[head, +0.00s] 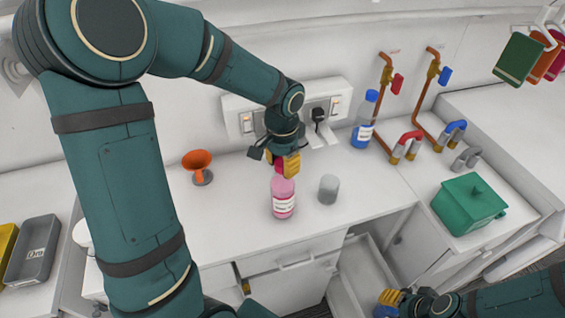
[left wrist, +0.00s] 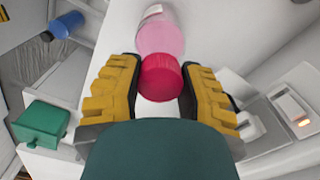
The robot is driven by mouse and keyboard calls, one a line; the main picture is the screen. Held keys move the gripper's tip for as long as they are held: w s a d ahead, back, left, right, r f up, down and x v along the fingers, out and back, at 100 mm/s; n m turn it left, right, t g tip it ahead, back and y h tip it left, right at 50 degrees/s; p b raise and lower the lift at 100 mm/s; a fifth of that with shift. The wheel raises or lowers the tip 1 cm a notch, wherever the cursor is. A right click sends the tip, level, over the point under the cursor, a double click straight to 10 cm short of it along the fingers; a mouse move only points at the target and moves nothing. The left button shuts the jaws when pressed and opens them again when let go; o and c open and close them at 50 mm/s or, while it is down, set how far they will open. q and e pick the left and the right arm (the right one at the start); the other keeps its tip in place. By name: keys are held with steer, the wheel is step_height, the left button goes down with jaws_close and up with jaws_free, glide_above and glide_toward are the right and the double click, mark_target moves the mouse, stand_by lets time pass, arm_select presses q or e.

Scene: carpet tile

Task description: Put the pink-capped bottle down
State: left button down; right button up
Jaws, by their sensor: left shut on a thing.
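The pink bottle (head: 284,203) with a white label is upright over the white counter (head: 240,222), near its front edge. Its base is at or very close to the surface; I cannot tell if it touches. My left gripper (head: 283,165) comes from above and is shut on its cap. In the left wrist view the dark pink cap (left wrist: 160,78) sits between the yellow fingers of the left gripper (left wrist: 160,88), with the pink body (left wrist: 160,38) beyond.
A grey cup (head: 328,190) stands just right of the bottle. An orange funnel-like thing (head: 198,163) is to the left. A blue-capped bottle (head: 364,122) stands behind right, near copper taps (head: 386,85). A green box (head: 468,205) is at right. A drawer (head: 360,275) hangs open below.

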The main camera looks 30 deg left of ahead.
arm_select(q)
steer(key=c, duration=0.6)
jaws_free()
steer(key=shift+r, duration=0.4)
step_height(320, 180, up, 11)
steer(key=shift+r+p, duration=0.2)
steer(key=shift+p, duration=0.15)
steer(key=shift+s+f, duration=0.1)
